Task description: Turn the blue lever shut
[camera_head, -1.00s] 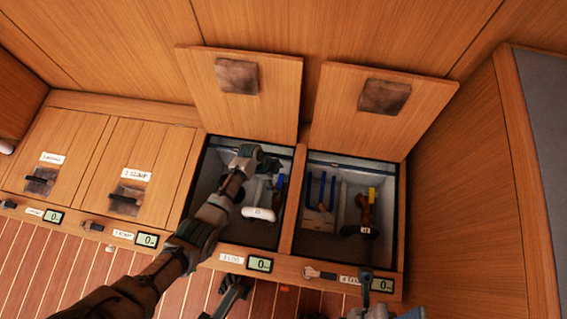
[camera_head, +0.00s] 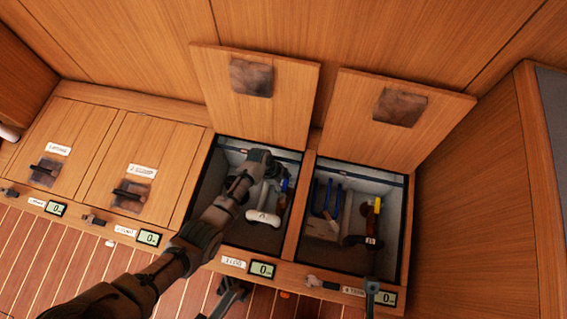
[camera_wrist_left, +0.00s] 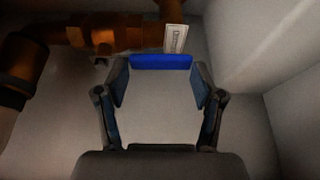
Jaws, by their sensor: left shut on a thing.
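The blue lever (camera_head: 284,185) is in the left open compartment, beside a white curved pipe part (camera_head: 263,217). My left gripper (camera_head: 273,170) reaches down into this compartment from the left, at the lever. In the left wrist view the blue lever (camera_wrist_left: 160,62) shows as a blue bar between the two fingertips, and the gripper (camera_wrist_left: 160,78) is shut on it. The fingers stand wide apart, one at each end of the bar. The gripper hides part of the lever in the head view.
Two raised wooden lids (camera_head: 262,95) lean back behind the open compartments. The right compartment holds a yellow lever (camera_head: 377,205) and blue loops (camera_head: 327,197). A brown pipe (camera_wrist_left: 125,36) with a white tag (camera_wrist_left: 175,39) runs behind the blue bar. Closed hatches (camera_head: 131,170) lie left.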

